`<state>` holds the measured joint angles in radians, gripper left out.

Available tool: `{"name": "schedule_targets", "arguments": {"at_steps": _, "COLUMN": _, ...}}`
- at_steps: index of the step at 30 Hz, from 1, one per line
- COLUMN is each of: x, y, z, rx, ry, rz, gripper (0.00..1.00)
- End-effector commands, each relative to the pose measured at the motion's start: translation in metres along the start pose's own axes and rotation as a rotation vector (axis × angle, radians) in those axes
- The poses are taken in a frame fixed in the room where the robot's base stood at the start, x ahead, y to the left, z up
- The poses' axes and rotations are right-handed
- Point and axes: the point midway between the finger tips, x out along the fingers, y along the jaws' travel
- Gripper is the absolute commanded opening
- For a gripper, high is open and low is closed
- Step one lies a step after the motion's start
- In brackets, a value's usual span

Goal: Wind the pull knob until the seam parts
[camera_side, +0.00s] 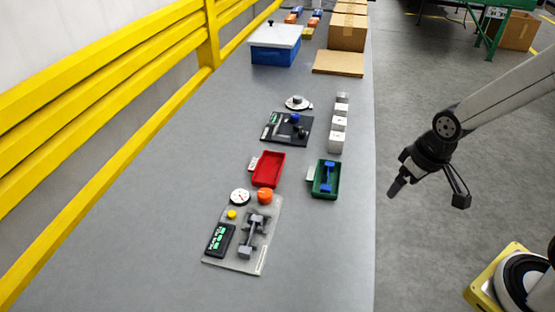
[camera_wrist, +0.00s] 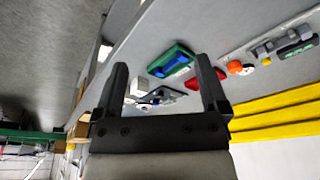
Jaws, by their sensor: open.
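A grey tester plate (camera_side: 214,258) lies on the near part of the bench. On it are an orange knob (camera_side: 265,195), a white dial gauge (camera_side: 239,197), a yellow button (camera_side: 232,214), a black display (camera_side: 219,240) with green digits and a grey clamp fixture (camera_side: 254,235). The orange knob also shows in the wrist view (camera_wrist: 235,67), right of my fingers. Whether a sample with a seam sits in the clamp is too small to tell. My gripper (camera_side: 428,195) is open and empty, off the bench's right edge, well apart from the knob.
A green tray (camera_side: 316,192) with a blue fixture stands near the bench's right edge, between my gripper and the plate. A red tray (camera_side: 268,170), white blocks (camera_side: 337,140) and a black plate (camera_side: 270,134) stand farther back. A yellow rail (camera_side: 100,90) runs along the left.

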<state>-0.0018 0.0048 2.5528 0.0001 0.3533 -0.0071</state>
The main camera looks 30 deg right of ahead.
Motion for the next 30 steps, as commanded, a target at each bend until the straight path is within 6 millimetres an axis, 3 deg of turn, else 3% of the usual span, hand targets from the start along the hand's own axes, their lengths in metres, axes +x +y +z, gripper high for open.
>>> {"name": "schedule_targets", "arguments": {"at_steps": 5, "x": 0.003, "y": -0.005, "z": -0.016, "rx": -0.070, "ry": -0.010, "rz": -0.004, "gripper": 0.93}}
{"name": "schedule_targets", "arguments": {"at_steps": 11, "x": 0.010, "y": -0.020, "z": -0.055, "rx": -0.248, "ry": -0.035, "rz": -0.016, "gripper": 0.93}}
{"name": "schedule_targets", "arguments": {"at_steps": 21, "x": 0.036, "y": -0.064, "z": -0.130, "rx": -0.656, "ry": -0.090, "rz": -0.053, "gripper": 0.93}}
{"name": "schedule_targets", "arguments": {"at_steps": 30, "x": 0.066, "y": -0.113, "z": -0.181, "rx": -1.017, "ry": -0.132, "rz": -0.096, "gripper": 0.93}}
